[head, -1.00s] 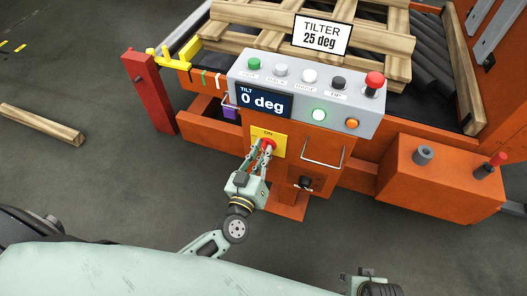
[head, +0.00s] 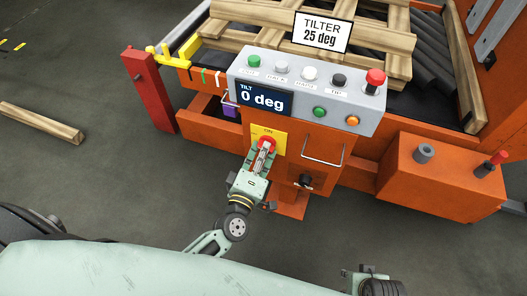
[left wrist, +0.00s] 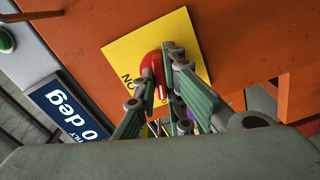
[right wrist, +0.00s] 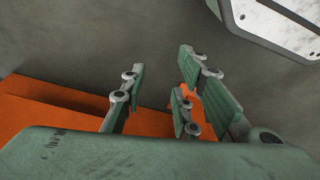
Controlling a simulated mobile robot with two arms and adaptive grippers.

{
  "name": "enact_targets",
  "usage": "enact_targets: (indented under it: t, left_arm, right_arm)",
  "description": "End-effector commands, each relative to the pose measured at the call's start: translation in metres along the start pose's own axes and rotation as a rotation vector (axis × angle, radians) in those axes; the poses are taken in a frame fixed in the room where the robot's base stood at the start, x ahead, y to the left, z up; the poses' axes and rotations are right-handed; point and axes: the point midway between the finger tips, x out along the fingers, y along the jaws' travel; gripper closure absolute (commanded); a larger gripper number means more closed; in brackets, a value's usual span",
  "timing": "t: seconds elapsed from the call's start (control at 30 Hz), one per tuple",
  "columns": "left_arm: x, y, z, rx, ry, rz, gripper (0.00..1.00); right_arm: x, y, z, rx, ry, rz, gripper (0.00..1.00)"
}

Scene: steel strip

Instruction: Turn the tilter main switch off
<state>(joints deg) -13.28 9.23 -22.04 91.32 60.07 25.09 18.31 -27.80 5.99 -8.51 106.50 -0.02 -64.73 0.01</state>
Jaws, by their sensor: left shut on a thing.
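The main switch is a red rotary knob (head: 267,142) on a yellow plate (head: 282,151) on the orange front below the control box. "ON" is printed above the knob. My left gripper (head: 263,158) is shut on the red knob, its fingers rolled over at an angle. In the left wrist view, the red knob (left wrist: 152,68) shows between the fingers (left wrist: 160,85) against the yellow plate (left wrist: 122,52). The fingers hide much of it, so its exact pointing is unclear. My right gripper (right wrist: 158,85) is open and empty in the right wrist view.
The grey control box (head: 364,118) above carries buttons, a red mushroom button (head: 375,78) and a display (head: 263,99) reading 0 deg. A wire handle (head: 322,155) and a black knob (head: 305,181) sit right of the switch. A wooden beam (head: 40,122) lies on the floor.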

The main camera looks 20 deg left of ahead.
Motion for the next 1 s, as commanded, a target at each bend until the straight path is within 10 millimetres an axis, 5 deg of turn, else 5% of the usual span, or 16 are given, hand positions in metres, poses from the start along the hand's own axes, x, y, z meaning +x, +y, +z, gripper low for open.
enact_targets:
  t: [0.4,1.0]
  left_arm:
    - [0.0,-0.002,0.0,-0.259,0.001,-0.002,1.0]
    - [-0.001,-0.001,0.0,-0.328,0.001,-0.002,1.0]
  right_arm:
    - [-0.024,0.003,-0.012,0.005,0.016,0.005,0.72]
    - [-0.032,0.004,-0.009,0.004,0.013,0.006,0.72]
